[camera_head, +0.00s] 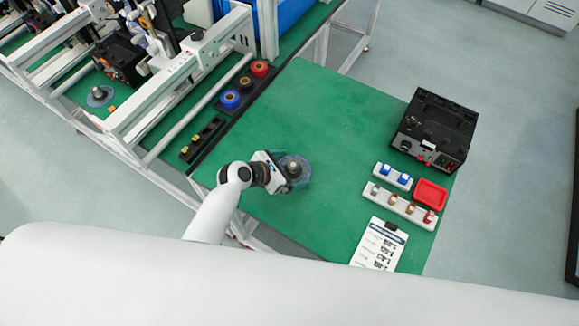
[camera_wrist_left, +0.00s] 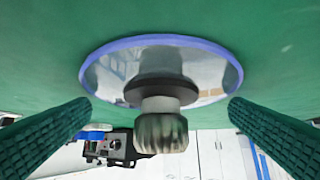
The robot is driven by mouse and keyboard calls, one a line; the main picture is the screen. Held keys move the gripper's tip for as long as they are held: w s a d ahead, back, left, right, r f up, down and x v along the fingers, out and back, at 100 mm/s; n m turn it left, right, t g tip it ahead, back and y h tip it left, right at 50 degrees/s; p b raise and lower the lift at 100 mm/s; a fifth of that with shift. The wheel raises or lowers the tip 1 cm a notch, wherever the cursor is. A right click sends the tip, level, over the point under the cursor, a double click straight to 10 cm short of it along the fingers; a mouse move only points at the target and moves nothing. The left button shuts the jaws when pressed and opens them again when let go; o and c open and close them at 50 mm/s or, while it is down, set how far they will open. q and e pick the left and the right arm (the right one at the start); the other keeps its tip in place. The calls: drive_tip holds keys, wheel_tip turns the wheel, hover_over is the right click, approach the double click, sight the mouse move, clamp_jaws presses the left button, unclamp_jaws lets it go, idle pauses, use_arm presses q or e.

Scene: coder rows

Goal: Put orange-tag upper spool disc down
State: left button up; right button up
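A clear spool disc with a blue rim and a grey knurled knob lies flat on the green table (camera_head: 320,120), seen in the head view (camera_head: 303,177) and in the left wrist view (camera_wrist_left: 110,75). No orange tag shows on it. My left gripper (camera_head: 284,171) is at this disc. In the left wrist view, its two dark green ribbed fingers (camera_wrist_left: 160,108) stand wide apart, one on each side of the knob, with clear gaps. Nothing is between them in a grip. A second disc (camera_head: 99,96) with a small orange tag (camera_head: 111,107) beside it lies far left, under the frame machine. My right gripper is not in view.
A black instrument box (camera_head: 437,128), a red tray (camera_head: 430,194), two white connector strips (camera_head: 394,176) (camera_head: 400,205) and a printed sheet (camera_head: 379,246) stand at the right. Coloured rolls (camera_head: 230,99) lie on a black rail at the left. The table's middle is clear.

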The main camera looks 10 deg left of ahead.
use_arm(q)
drive_tip(key=v, duration=1.2)
drive_tip(key=shift+r, duration=0.15)
